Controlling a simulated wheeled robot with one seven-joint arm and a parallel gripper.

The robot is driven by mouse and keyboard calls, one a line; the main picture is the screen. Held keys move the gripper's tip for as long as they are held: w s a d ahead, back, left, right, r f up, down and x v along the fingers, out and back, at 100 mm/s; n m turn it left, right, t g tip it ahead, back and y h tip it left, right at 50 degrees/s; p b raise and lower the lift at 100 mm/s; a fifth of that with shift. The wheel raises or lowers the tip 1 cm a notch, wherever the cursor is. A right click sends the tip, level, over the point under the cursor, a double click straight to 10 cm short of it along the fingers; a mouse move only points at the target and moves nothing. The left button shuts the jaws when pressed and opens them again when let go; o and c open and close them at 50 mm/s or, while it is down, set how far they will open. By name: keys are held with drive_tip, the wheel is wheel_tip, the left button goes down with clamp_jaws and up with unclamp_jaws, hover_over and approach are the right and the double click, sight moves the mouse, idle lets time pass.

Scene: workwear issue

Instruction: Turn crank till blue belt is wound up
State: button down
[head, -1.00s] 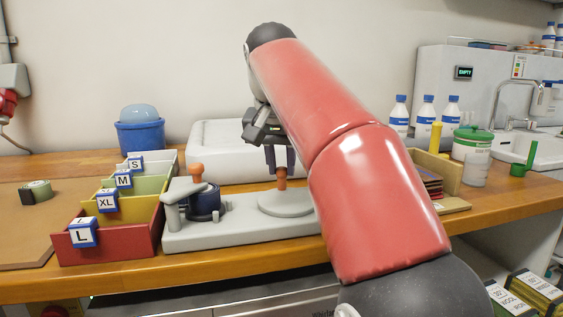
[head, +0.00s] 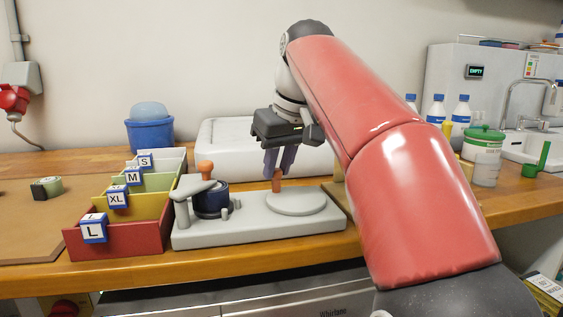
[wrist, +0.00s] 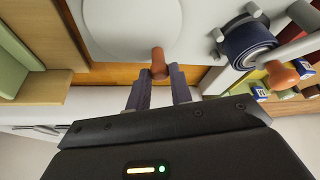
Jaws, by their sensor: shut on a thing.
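The winder has a pale grey base (head: 255,232) on the wooden bench. At its right is a round grey crank disc (head: 297,204) with an upright orange handle (head: 277,181) at its back-left rim. My gripper (head: 277,165) comes down from above and is shut on the handle. In the wrist view the handle (wrist: 158,62) shows between the two fingertips (wrist: 158,78). The dark blue belt (head: 211,199) is a roll at the base's left, beside a grey arm with an orange knob (head: 205,168). No loose belt end can be made out.
Red, yellow, green and grey bins (head: 118,238) labelled L, XL, M, S stand close left of the winder. A white padded case (head: 235,145) lies behind it. A blue tub (head: 149,130) stands back left; bottles and a green-lidded jar (head: 483,155) are at right.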

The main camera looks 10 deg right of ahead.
drive_tip(key=shift+s+a+n+y, duration=0.15)
drive_tip(key=shift+s+n+y, duration=0.1)
drive_tip(key=shift+n, duration=0.45)
drive_tip(key=shift+s+a+n+y, duration=0.1)
drive_tip(key=shift+n+y, duration=0.15)
drive_tip(key=shift+n, duration=0.45)
drive_tip(key=c, duration=1.3)
unclamp_jaws()
drive_tip(key=shift+o, duration=0.2)
drive_tip(key=v, duration=0.7)
drive_tip(key=shift+r, duration=0.4)
drive_tip(key=shift+d, duration=0.1)
